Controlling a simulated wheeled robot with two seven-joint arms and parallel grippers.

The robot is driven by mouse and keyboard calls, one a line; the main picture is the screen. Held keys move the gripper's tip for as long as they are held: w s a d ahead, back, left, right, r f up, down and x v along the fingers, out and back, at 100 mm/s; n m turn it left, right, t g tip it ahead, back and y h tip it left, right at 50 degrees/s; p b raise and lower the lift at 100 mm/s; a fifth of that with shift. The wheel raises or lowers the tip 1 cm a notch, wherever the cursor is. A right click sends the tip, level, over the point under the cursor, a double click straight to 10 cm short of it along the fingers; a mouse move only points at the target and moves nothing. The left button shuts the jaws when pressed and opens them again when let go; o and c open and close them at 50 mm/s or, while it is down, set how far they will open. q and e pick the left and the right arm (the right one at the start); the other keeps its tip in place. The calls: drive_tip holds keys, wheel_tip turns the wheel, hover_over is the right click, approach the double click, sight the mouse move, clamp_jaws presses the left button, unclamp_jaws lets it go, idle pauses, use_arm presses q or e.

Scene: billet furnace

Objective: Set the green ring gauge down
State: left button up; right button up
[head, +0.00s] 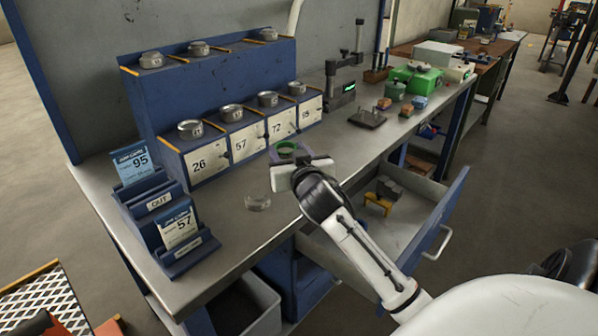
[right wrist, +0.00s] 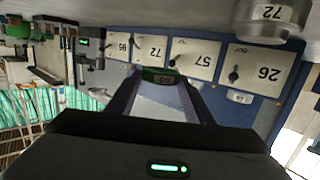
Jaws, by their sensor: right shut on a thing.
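The green ring gauge (head: 286,149) is between the fingers of my right gripper (head: 288,155), in front of the numbered cabinet. In the right wrist view, which is upside down, the green ring gauge (right wrist: 160,77) sits at the tips of the two dark fingers (right wrist: 160,88), marked 60 or similar. The gripper is shut on it. I cannot tell whether the gauge touches the bench top (head: 215,262). My left gripper is not in view.
A metal ring (head: 257,202) lies on the bench left of my gripper. The blue cabinet (head: 225,123) bears several metal rings behind. A card holder (head: 165,217) stands at the front left. An open drawer (head: 440,215) juts out right. A dark plate (head: 367,119) lies beyond.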

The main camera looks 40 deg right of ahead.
drive_tip(key=shift+m+g+h, duration=0.3)
drive_tip(key=shift+h, duration=0.1)
drive_tip(key=d+f, duration=0.1)
drive_tip(key=f, duration=0.1)
drive_tip(key=w+d+f, duration=0.1)
drive_tip(key=d+f, duration=0.1)
drive_tip(key=shift+w+f+b, duration=0.1)
drive_tip(key=shift+w+b, duration=0.05)
drive_tip(key=shift+b, duration=0.25)
drive_tip(key=shift+f+b, duration=0.3)
drive_tip(key=shift+f, duration=1.85)
drive_tip(key=shift+f, duration=0.15)
drive_tip(key=o, duration=1.1)
